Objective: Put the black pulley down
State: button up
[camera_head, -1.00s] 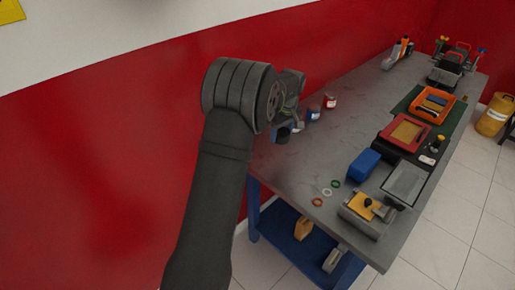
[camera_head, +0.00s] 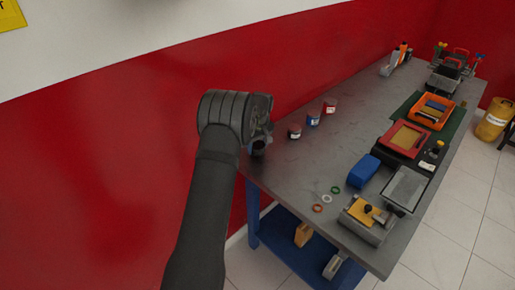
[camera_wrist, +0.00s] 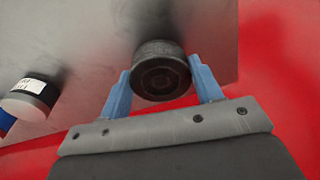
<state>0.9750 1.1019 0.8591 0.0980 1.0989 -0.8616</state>
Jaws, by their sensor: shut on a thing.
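The black pulley (camera_wrist: 161,72) is a dark round part with a ringed face. It sits between the two blue fingers of my gripper (camera_wrist: 163,85) in the wrist view, and the gripper is shut on it. In the head view my gripper (camera_head: 258,146) is at the near left corner of the workbench, mostly hidden behind my own arm. A small dark part of the pulley (camera_head: 258,150) shows there. The grey bench top (camera_head: 290,175) lies beneath. I cannot tell whether the pulley touches it.
Several small cans stand along the wall edge, the nearest a dark one (camera_head: 294,132). Coloured rings (camera_head: 326,198), a blue block (camera_head: 363,170) and a yellow-topped grey device (camera_head: 367,212) lie on the bench. The bench top between the cans and rings is clear.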

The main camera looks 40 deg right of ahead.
aim_at(259, 147)
jog(key=shift+f, duration=0.7)
jog(key=shift+f, duration=0.1)
jog(key=o, duration=1.3)
jog(key=shift+f, duration=0.1)
jog(key=r, duration=0.4)
jog(key=s+r, duration=0.1)
jog(key=r, duration=0.7)
jog(key=shift+s+a+r, duration=0.1)
jog(key=shift+s+a, duration=0.05)
jog(key=shift+s, duration=0.05)
